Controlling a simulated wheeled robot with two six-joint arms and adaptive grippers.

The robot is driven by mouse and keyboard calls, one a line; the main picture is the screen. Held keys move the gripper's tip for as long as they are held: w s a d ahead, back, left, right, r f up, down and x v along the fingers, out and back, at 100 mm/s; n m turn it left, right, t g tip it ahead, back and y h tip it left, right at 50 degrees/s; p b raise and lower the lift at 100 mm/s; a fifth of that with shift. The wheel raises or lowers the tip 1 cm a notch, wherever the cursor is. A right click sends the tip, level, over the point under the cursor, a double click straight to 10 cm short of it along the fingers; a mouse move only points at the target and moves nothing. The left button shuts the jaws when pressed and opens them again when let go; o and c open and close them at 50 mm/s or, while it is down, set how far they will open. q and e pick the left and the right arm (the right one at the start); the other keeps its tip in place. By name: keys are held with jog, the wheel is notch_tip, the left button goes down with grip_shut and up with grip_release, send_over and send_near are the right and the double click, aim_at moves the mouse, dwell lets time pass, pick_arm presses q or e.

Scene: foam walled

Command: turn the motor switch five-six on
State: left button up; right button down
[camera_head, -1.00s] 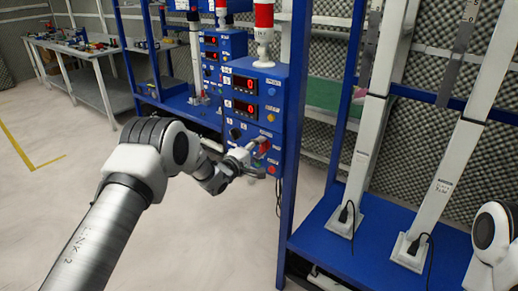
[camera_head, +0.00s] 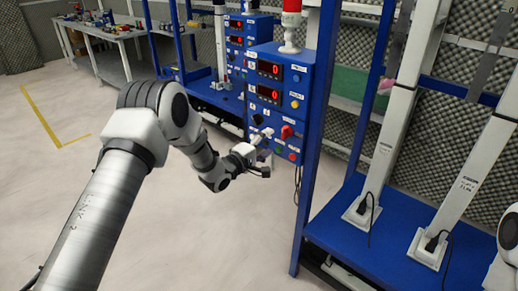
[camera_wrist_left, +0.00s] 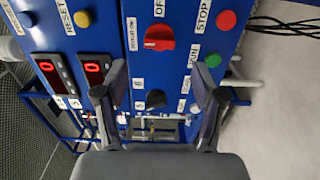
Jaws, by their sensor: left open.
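The blue control panel (camera_head: 275,105) has a red rotary switch (camera_head: 286,131) on its lower part. A black knob (camera_wrist_left: 155,99) shows between the fingers in that view. My left gripper (camera_head: 265,152) is open and empty, in front of the panel's lower left part, apart from the red switch. In the wrist view its fingers (camera_wrist_left: 158,88) are spread. My right gripper is out of view.
A red stop button (camera_wrist_left: 227,20), a green button (camera_wrist_left: 213,60) and a yellow reset button (camera_wrist_left: 82,18) sit near the switch. Red displays (camera_head: 270,68) show 0. A blue frame post (camera_head: 316,140) stands right of the panel. Open floor (camera_head: 210,240) lies in front.

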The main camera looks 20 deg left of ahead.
pick_arm(q)
jog(key=v, duration=0.5)
jog(key=s+d+f+g+y+p, duration=0.1)
jog(key=s+d+f+g+p, duration=0.15)
jog(key=s+f, duration=0.35)
jog(key=s+d+f+m+g+y+p, duration=0.1)
jog(key=s+d+f+g+p, duration=0.15)
jog(key=s+f, duration=0.35)
jog(key=s+d+f+g+y+p, duration=0.1)
jog(key=s+d+f+g+p, duration=0.15)
jog(key=s+f, duration=0.35)
jog(key=s+a+f+m+g+y, duration=0.1)
jog(key=s+m+g, duration=0.3)
jog(key=s, duration=0.9)
jog(key=s+a+f+m+g+y, duration=0.2)
jog(key=s+m+g, duration=0.3)
jog(key=s, duration=0.9)
jog(key=a+m, duration=0.1)
jog(key=m, duration=0.2)
jog(key=shift+a+m, duration=0.25)
jog(key=shift+m, duration=0.15)
